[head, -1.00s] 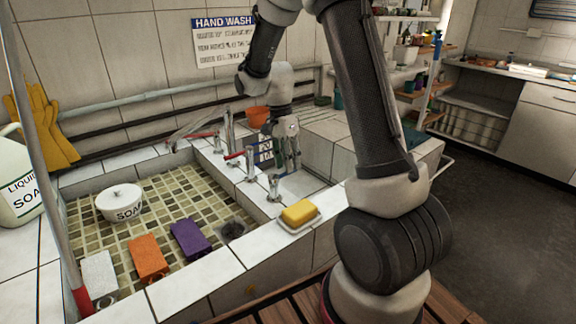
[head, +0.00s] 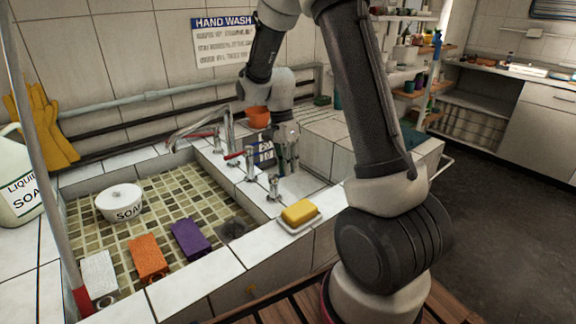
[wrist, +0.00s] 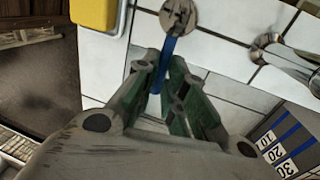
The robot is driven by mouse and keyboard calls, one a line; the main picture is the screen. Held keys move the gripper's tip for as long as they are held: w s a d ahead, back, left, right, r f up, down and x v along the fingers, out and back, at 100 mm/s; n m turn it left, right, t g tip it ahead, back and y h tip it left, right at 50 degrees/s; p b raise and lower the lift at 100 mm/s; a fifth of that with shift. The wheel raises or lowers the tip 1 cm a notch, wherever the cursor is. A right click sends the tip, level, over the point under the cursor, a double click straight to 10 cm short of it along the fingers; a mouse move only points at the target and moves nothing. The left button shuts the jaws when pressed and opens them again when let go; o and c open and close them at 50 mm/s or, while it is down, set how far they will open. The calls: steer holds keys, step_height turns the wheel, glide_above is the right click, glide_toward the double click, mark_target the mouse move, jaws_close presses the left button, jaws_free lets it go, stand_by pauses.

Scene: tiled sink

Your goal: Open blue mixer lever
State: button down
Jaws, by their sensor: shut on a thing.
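The mixer stands on the tiled ledge, a small metal tap body (head: 274,187) in the head view. In the wrist view its round metal top (wrist: 180,15) is at the upper middle, with the blue lever (wrist: 168,62) sticking out toward my gripper. My gripper (wrist: 165,70) is shut on the blue lever, with a finger on each side of it. In the head view my gripper (head: 286,166) is just behind and right of the mixer, and the lever is too hidden to make out.
Red-levered taps (head: 235,156) stand close to the left. A yellow sponge on a dish (head: 299,212) sits near the ledge's front edge. An orange cup (head: 257,117) is behind the gripper.

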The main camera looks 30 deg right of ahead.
steer(key=s+m, duration=0.1)
steer(key=m, duration=0.1)
steer(key=s+m, duration=0.1)
steer(key=m, duration=0.1)
steer(key=shift+s+m+y, duration=0.15)
steer(key=shift+m+y, duration=0.15)
steer(key=shift+y, duration=0.1)
steer(key=m, duration=0.1)
steer(key=s+m, duration=0.1)
steer(key=m, duration=0.1)
steer(key=s+m, duration=0.1)
steer(key=shift+s+a+y, duration=0.1)
steer(key=shift+a+y, duration=0.2)
steer(key=shift+y, duration=0.1)
steer(key=m, duration=0.2)
steer(key=s+a+m+t, duration=0.1)
steer(key=m, duration=0.1)
steer(key=shift+s+a+y, duration=0.1)
steer(key=shift+s+y, duration=0.1)
steer(key=shift+y, duration=0.1)
steer(key=shift+s+a+m+t, duration=0.2)
steer(key=shift+a+m, duration=0.3)
steer(key=shift+m, duration=0.6)
steer(key=shift+s+a+m+t, duration=0.1)
steer(key=shift+s+a+m, duration=0.3)
steer(key=shift+m, duration=0.7)
steer(key=shift+a, duration=0.1)
steer(key=c, duration=1.5)
jaws_free()
